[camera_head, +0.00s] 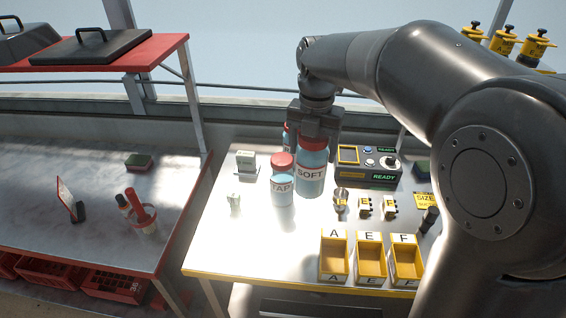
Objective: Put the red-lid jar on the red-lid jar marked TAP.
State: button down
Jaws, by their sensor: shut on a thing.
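The red-lid jar marked TAP (282,187) stands upright on the white table, left of the middle. A taller red-lid jar marked SOFT (311,180) is upright just right of it and looks close to it or touching. My gripper (314,137) points down and is shut on the lid end of the SOFT jar. I cannot tell whether the SOFT jar's base rests on the table or hangs just above it. A third jar (286,137) is mostly hidden behind these two and my gripper.
Right of the jars is a control box (368,164) with READY labels. In front are yellow bins (334,272) marked A, E and F and small yellow-labelled parts (364,207). Small pale blocks (246,160) stand left. The table's front left is clear. My arm covers the right side.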

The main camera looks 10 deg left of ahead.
jog(key=w+d+r, duration=0.3)
jog(key=w+r, duration=0.3)
jog(key=r, duration=0.5)
jog(key=w+a+f, duration=0.2)
jog(key=a+f, duration=0.8)
jog(key=a, duration=0.1)
jog(key=shift+f+n, duration=0.35)
jog(key=shift+n, duration=0.05)
jog(key=shift+w+a+f, duration=0.1)
jog(key=shift+c, duration=0.8)
grip_release()
